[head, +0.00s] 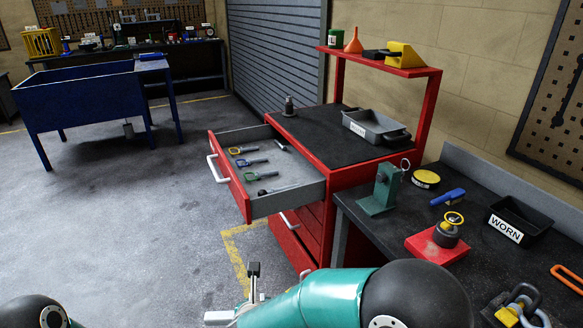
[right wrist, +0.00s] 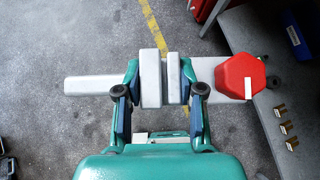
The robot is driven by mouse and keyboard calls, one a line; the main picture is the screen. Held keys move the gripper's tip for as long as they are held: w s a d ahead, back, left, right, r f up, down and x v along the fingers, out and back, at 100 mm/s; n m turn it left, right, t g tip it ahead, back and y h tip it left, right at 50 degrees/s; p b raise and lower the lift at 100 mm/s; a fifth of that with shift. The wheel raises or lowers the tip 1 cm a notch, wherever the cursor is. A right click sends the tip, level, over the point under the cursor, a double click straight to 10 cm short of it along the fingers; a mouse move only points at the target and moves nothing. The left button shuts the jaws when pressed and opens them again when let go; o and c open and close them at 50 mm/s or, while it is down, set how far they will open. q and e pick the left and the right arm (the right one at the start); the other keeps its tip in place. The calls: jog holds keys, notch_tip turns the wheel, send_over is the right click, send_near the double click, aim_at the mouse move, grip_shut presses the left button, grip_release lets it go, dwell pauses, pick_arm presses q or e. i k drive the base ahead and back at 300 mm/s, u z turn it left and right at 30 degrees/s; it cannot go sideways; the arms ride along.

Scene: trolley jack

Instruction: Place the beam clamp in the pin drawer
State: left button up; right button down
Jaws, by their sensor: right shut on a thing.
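The beam clamp (right wrist: 152,76) shows in the right wrist view as a pale grey bar with two upright plates and a red hexagonal knob (right wrist: 237,77) at its right end. My right gripper (right wrist: 160,90) is shut on the plates, one finger on each side, and holds the clamp above the floor. In the head view a pale part of the clamp (head: 218,317) shows at the bottom, mostly hidden by my right arm. The pin drawer (head: 289,201) is pulled out of the red trolley, above and beyond the clamp. My left gripper is out of view.
Several shackles and pins lie spaced out in the drawer, such as the yellow one (head: 241,150). A grey tray (head: 372,125) rests on the trolley top. The bench at right carries a green stand (head: 384,188) and a WORN bin (head: 520,218). Floor left of the drawer is clear.

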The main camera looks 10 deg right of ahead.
aim_at(294, 170)
jog(key=z, duration=0.05)
jog(key=k, duration=0.4)
jog(key=u, duration=0.6)
jog(key=i, duration=1.45)
jog(key=z, duration=0.55)
